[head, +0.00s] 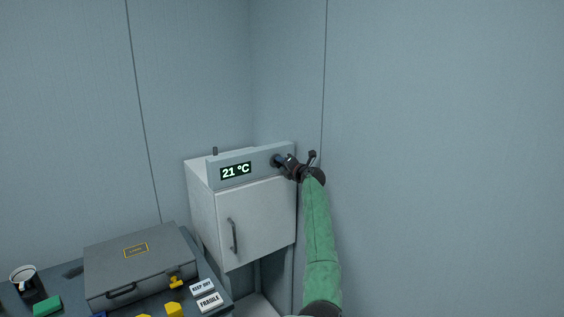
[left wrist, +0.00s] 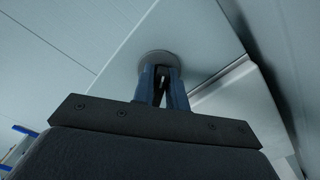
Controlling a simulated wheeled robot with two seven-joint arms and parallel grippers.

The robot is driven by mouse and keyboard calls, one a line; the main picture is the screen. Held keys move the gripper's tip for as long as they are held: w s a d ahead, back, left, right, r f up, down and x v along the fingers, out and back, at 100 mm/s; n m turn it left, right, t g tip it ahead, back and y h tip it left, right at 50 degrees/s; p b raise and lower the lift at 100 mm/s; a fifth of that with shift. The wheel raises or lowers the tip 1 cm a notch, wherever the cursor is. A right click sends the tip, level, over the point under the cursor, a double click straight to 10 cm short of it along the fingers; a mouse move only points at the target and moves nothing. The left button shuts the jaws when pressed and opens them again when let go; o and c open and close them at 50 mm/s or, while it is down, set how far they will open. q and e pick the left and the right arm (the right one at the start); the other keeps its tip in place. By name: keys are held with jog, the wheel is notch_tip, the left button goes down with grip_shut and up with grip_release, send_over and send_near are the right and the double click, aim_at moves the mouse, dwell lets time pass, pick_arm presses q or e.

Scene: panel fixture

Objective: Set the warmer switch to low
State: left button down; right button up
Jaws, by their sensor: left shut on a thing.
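The warmer (head: 258,216) is a white cabinet with a sloped grey panel on top. Its display (head: 236,170) reads 21 °C. The warmer switch sits at the right end of the panel, mostly hidden by my gripper; its round grey base (left wrist: 155,57) shows in the left wrist view. My left gripper (head: 280,160) reaches the panel from the right and is shut on the switch. In the left wrist view its blue fingers (left wrist: 162,75) close around a dark part in front of the base. The switch's setting and any labels cannot be read. My right gripper is not in view.
A grey case (head: 140,262) lies on the table at lower left. Near it are a mug (head: 25,276), a green block (head: 46,305), yellow pieces and small signs, one reading FRAGILE (head: 209,302). The warmer's door is shut. Walls stand close behind and to the right.

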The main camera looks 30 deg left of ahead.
pick_arm(q)
jog(key=shift+d, duration=0.1)
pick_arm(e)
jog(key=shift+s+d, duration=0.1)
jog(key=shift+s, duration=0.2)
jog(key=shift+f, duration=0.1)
pick_arm(q)
jog(key=c, duration=1.5)
grip_release()
jog(key=shift+w, duration=0.1)
jog(key=shift+d, duration=0.1)
